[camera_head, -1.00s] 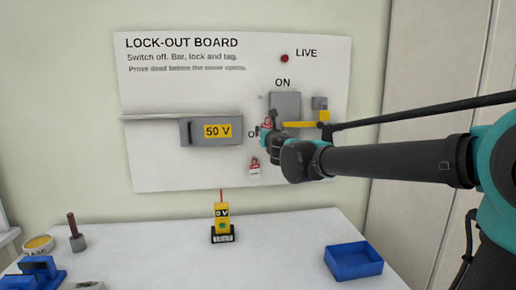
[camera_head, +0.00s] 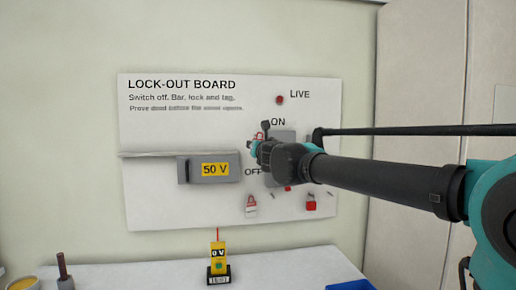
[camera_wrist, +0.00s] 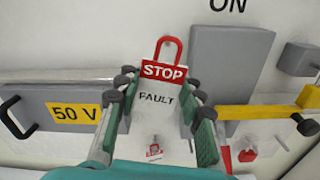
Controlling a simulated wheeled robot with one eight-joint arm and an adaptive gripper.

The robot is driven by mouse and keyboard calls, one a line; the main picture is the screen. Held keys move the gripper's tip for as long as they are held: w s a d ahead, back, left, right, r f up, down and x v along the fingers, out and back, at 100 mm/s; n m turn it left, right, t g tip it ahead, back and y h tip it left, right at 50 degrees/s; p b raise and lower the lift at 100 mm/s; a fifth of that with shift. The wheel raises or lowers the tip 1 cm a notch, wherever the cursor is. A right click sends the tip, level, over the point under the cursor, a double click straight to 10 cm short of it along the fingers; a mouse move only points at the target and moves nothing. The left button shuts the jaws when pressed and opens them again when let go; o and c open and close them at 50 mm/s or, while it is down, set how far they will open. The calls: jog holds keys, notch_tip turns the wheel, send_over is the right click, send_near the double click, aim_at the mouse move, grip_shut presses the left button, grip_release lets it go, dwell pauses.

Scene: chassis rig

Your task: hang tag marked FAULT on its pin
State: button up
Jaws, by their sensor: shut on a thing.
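The tag marked FAULT (camera_wrist: 157,97) is white with a red STOP band and a red loop at its top. My gripper (camera_wrist: 157,100) is shut on it, with a finger at each side, and holds it upright in front of the board. In the head view my gripper (camera_head: 258,148) is left of the ON/OFF switch box (camera_head: 283,140), and only a bit of red shows beside it. Another red-and-white tag (camera_head: 250,206) hangs low on the board; it also shows in the wrist view (camera_wrist: 154,150). I cannot make out which pin belongs to the FAULT tag.
The grey 50 V box (camera_head: 209,169) is left of my gripper. A yellow bar (camera_wrist: 262,111) crosses the switch. A red padlock (camera_head: 311,202) is low at right. The yellow tester (camera_head: 218,262) and blue tray (camera_head: 349,286) are on the table (camera_head: 290,266).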

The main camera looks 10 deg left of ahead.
jog(key=f+x, duration=0.1)
jog(key=x, duration=0.7)
dwell(0.9)
dwell(0.6)
jog(key=o, duration=0.9)
